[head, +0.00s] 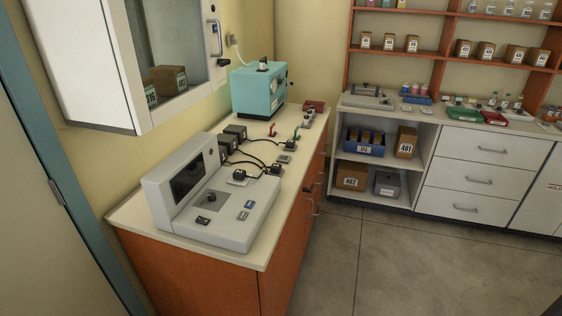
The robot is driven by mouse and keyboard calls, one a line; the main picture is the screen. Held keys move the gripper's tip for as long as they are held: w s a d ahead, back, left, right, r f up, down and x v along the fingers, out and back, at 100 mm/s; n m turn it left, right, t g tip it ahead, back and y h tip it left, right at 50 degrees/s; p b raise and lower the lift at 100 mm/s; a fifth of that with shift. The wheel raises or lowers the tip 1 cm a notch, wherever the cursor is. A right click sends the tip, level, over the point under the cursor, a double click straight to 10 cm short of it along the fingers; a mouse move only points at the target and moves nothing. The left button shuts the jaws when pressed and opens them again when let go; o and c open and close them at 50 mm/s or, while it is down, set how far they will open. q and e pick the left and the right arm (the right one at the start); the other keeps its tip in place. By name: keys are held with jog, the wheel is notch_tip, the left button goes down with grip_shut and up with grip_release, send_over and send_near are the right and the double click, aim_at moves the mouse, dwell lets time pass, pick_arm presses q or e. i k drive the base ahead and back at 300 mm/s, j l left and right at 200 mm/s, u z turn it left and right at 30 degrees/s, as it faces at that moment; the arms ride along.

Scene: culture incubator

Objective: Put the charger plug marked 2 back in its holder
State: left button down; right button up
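Several black charger blocks stand in a row on the left counter (128,212), near the wall; one block (229,141) is in the middle of the row. Black cables run from them to small dark plugs on the counter. One plug (274,169) is near the grey console, and another (291,145) is farther back near the counter's right edge. Small grey pieces that may be holders lie near them, one (284,158) between the two plugs and one (239,177) by the console. I cannot read a number 2 on any plug. Neither of my grippers is in view.
A grey console (230,225) with a dark screen fills the counter's near end. A teal device (258,90) stands at its far end. A white wall cabinet (95,60) hangs above left. Shelves and drawers (480,170) line the back. The floor (400,265) is clear.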

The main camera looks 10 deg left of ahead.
aim_at(238, 174)
jog(key=i+l+u, duration=0.1)
jog(key=u, duration=0.35)
jog(key=l+u, duration=0.1)
jog(key=u, duration=0.35)
jog(key=i+l+u, duration=0.2)
jog(key=l, duration=0.15)
jog(key=l+u, duration=0.15)
jog(key=l, duration=0.2)
jog(key=i+l+u, duration=0.2)
jog(key=l, duration=0.15)
jog(key=l+u, duration=0.15)
jog(key=l, duration=1.6)
jog(key=i, duration=0.05)
